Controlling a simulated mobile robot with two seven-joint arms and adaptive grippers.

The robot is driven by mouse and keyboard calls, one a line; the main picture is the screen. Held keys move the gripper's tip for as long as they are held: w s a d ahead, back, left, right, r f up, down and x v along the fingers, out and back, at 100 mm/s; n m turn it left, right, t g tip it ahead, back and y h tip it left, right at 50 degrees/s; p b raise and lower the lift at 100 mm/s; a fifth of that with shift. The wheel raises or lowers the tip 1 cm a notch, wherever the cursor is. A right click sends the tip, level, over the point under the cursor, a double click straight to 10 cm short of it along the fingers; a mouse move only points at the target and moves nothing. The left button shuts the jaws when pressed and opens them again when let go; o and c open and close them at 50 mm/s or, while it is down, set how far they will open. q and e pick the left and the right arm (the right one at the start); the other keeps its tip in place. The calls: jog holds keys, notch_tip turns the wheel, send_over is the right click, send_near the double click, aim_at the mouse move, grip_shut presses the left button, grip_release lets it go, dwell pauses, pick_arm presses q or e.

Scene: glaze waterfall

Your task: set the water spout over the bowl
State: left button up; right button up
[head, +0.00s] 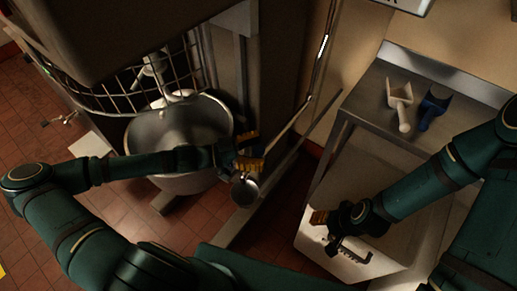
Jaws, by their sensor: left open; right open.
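The big metal bowl (158,128) sits in the mixer at left, under a wire guard. My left arm crosses in front of its lower part. My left gripper (249,152) is open, its orange fingertips just right of the bowl's rim. A round grey metal piece (245,190) shows just below those fingertips; I cannot tell whether it touches them. I cannot clearly pick out the water spout. My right gripper (335,234) is open over a pale bin beside the steel table, well away from the bowl.
The mixer body (110,30) and wire guard (180,75) crowd the space above the bowl. A steel table (365,110) at right holds a white scoop (401,100) and a blue scoop (432,108). The pale bin (310,240) stands below it. Red tiled floor (25,95) is open at left.

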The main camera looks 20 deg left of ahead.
pick_arm(q)
grip_shut()
jog(key=w+a+m+g+h+b, duration=0.1)
jog(key=w+a+m+g+b, duration=0.2)
jog(key=a, duration=0.3)
jog(key=shift+w+a+r+g, duration=0.2)
jog(key=shift+w+a+g, duration=0.15)
jog(key=shift+g, duration=0.35)
